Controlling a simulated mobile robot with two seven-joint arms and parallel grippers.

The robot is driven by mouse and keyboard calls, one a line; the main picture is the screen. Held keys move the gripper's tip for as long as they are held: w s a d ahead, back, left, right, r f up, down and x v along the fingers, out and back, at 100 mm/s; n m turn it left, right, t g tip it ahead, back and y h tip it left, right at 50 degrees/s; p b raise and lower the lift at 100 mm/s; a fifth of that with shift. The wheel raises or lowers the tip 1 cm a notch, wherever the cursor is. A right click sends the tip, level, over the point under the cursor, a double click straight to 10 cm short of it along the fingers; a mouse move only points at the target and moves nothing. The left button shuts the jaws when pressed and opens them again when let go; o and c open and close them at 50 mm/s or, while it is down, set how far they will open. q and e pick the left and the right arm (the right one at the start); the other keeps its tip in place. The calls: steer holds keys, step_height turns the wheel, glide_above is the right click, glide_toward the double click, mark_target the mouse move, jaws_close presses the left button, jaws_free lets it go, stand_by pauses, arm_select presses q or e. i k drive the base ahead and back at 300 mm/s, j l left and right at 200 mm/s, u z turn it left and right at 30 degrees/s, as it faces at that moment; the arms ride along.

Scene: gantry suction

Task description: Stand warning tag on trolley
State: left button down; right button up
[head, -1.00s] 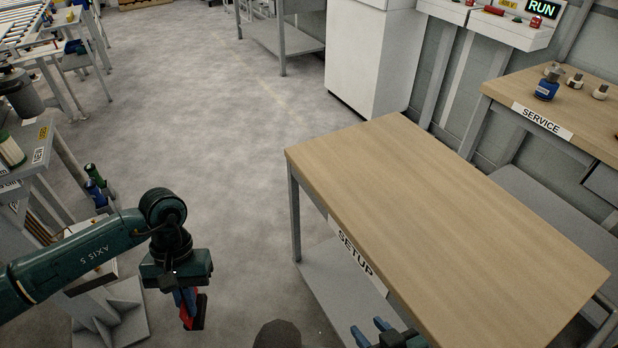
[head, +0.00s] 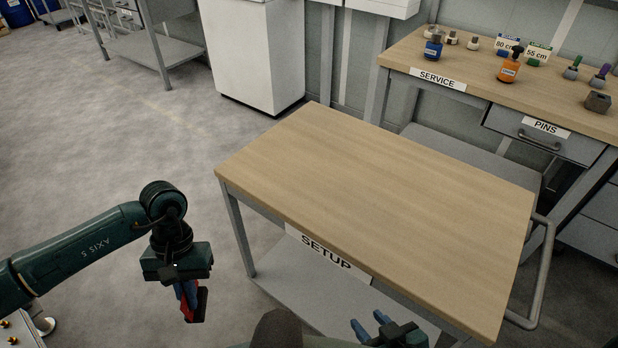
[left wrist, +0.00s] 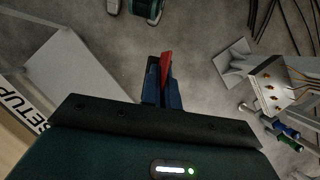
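The trolley (head: 380,190) is a wood-topped grey cart labelled SETUP, with a bare top and a tubular handle at its right end. My left gripper (head: 186,292) is shut on a red and black piece, which looks like the warning tag (head: 199,306), and points down over the floor, left of the trolley. The tag also shows between the fingers in the left wrist view (left wrist: 166,68); its face cannot be read. My right gripper (head: 371,324) is low by the trolley's front edge, its blue fingers apart and empty.
A SERVICE bench (head: 450,60) with bottles and small signs stands behind the trolley at the right. A white cabinet (head: 250,50) stands at the back. The trolley has a lower shelf (head: 300,285). The floor at the left is clear.

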mark_target(384, 187)
steer(key=j+z, duration=0.2)
steer(key=z, duration=0.2)
steer(key=j+z, duration=0.35)
steer(key=k+z, duration=0.1)
steer(key=z, duration=0.3)
